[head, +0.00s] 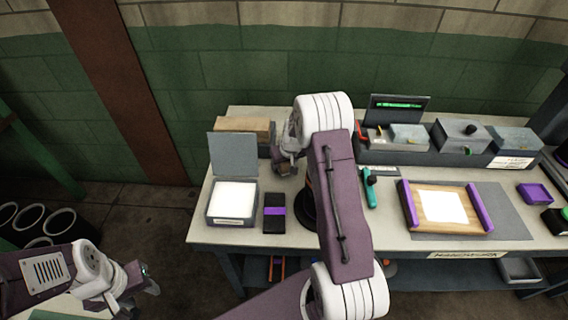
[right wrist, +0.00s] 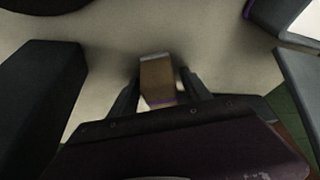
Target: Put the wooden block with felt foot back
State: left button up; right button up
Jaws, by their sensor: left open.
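In the right wrist view a wooden block (right wrist: 157,80) sits between the two fingertips of my right gripper (right wrist: 160,85). The fingers appear to press on both its sides. It has a pale far end and a thin purple line near the palm. My left gripper (head: 146,280) is open and empty, at the lower left, away from the bench.
An open box with a white inside (head: 233,198) and a dark case with a purple band (head: 275,212) stand at the bench's left. A teal tool (head: 370,190) and a wooden board with purple rails (head: 443,207) lie right of my right arm. Grey bins (head: 462,135) line the back.

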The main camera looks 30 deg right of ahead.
jog(key=shift+r, duration=0.5)
jog(key=d+v, duration=0.1)
jog(key=v, duration=1)
jog(key=s+a+f+g, duration=0.1)
jog(key=s+a, duration=0.6)
jog(key=s, duration=0.3)
jog(key=s+a+f+n+g+y, duration=0.1)
jog(key=s+a+g, duration=0.1)
jog(key=s+a, duration=0.6)
jog(key=s, duration=0.2)
jog(key=shift+s+a+f+n+p, duration=0.3)
jog(key=shift+s+f+p, duration=0.05)
jog(key=shift+p, duration=0.05)
